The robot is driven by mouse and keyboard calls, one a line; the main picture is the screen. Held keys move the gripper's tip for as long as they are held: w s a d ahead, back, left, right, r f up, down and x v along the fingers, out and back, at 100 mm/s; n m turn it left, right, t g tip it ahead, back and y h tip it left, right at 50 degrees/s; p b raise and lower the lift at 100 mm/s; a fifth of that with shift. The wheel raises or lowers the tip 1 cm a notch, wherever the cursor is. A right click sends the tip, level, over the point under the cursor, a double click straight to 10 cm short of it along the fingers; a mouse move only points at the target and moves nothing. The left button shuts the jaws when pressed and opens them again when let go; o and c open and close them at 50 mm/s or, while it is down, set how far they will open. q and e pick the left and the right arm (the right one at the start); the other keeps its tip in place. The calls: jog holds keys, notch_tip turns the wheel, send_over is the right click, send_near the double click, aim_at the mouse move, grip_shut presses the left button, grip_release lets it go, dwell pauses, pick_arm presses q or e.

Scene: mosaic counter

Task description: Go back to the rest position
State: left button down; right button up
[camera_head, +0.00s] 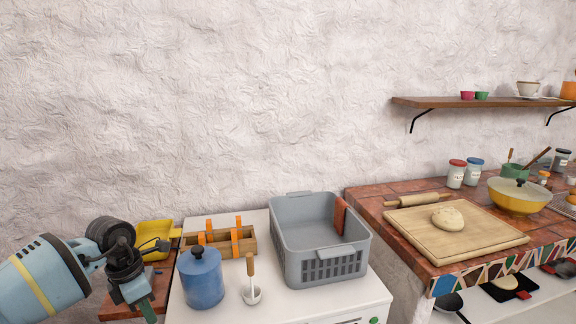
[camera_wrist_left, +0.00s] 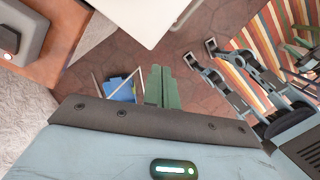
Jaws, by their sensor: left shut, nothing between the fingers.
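My left gripper (camera_head: 148,316) is at the lower left in the head view, at the end of my light-blue arm. It is in front of the yellow tray and left of the blue canister, partly cut off by the bottom edge. In the left wrist view its greenish fingers (camera_wrist_left: 162,88) are together with nothing held between them. They point out over the reddish tiled floor (camera_wrist_left: 160,45). My right gripper is not seen in the head view.
A blue lidded canister (camera_head: 202,280), a wooden holder (camera_head: 219,246), a yellow tray (camera_head: 153,233) and a grey basket (camera_head: 318,262) stand near the left arm. A tiled counter (camera_head: 455,260) with a dough board (camera_head: 430,243) is at right.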

pick_arm(q)
jog(key=s+d+f+n+t+h, duration=0.15)
jog(key=s+d+n+h, duration=0.3)
jog(key=d, duration=0.45)
jog(key=s+d+f+n+t+h+p, duration=0.1)
jog(key=s+d+n+t+h, duration=0.1)
jog(key=s+d+n+h, duration=0.35)
jog(key=s+d+f+n+t+h, duration=0.25)
jog(key=d+h, duration=0.35)
jog(key=d, duration=0.6)
jog(key=s+a+f+n+t+y, duration=0.4)
jog(key=a+f+n+y, duration=0.2)
jog(key=n, duration=0.6)
jog(key=s+a+f+n+t+y, duration=0.4)
jog(key=s+a+f+n+y, duration=0.15)
jog(key=n, duration=0.65)
jog(key=s+a+f+n+g+y, duration=0.2)
jog(key=s+a+f+n, duration=0.1)
jog(key=s, duration=0.4)
jog(key=s+a+f+n+g+y+p, duration=0.1)
jog(key=s+a+f+n+g+y, duration=0.1)
jog(key=s+f, duration=0.4)
jog(key=shift+s+a+n+g, duration=0.55)
jog(key=shift+s+n, duration=0.35)
jog(key=shift+n, duration=0.25)
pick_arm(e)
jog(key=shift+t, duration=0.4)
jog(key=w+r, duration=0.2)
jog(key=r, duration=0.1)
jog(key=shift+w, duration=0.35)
